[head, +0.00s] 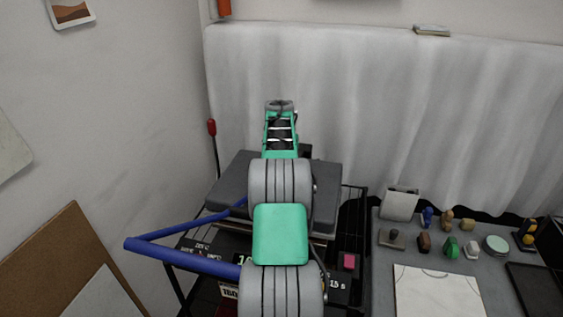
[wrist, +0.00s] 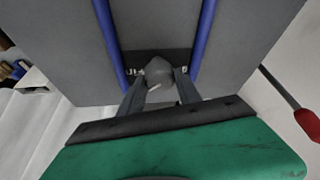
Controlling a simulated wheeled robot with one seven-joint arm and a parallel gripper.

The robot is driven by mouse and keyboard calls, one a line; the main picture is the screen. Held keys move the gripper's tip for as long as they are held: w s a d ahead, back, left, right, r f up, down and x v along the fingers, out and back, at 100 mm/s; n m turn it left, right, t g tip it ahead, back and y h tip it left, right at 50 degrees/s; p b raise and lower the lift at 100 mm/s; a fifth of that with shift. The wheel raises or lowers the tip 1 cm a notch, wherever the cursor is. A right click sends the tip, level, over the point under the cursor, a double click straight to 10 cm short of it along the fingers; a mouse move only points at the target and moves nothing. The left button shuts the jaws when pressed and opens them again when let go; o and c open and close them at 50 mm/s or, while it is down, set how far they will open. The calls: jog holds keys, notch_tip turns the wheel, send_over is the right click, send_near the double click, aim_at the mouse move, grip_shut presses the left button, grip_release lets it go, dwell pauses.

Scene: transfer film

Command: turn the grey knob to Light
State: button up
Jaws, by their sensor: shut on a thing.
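The grey knob (wrist: 158,70) shows in the wrist view on a dark label strip (wrist: 137,61), between the two blue handle bars. A pale mark on the knob points down toward the green palm. White letters on the strip are partly covered, so I cannot read the setting. My gripper (wrist: 160,82) is shut on the knob, with one dark finger on each side of it. In the head view my arm hides the knob and the gripper.
The blue handle (head: 190,258) sticks out left of the grey press (head: 233,175). A pink button (head: 349,261) is on the dark panel. A red-tipped lever (wrist: 308,124) stands beside the press. A grey table (head: 384,265) with several small objects is at right.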

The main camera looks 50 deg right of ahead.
jog(key=shift+s+d+n+t, duration=0.1)
jog(key=shift+n+t, duration=0.2)
jog(key=shift+n, duration=0.4)
grip_shut()
jog(key=shift+n+y, duration=0.4)
jog(key=shift+n, duration=0.5)
jog(key=o, duration=1.3)
grip_release()
jog(key=b+v, duration=0.2)
jog(key=v, duration=0.6)
jog(key=shift+f, duration=0.1)
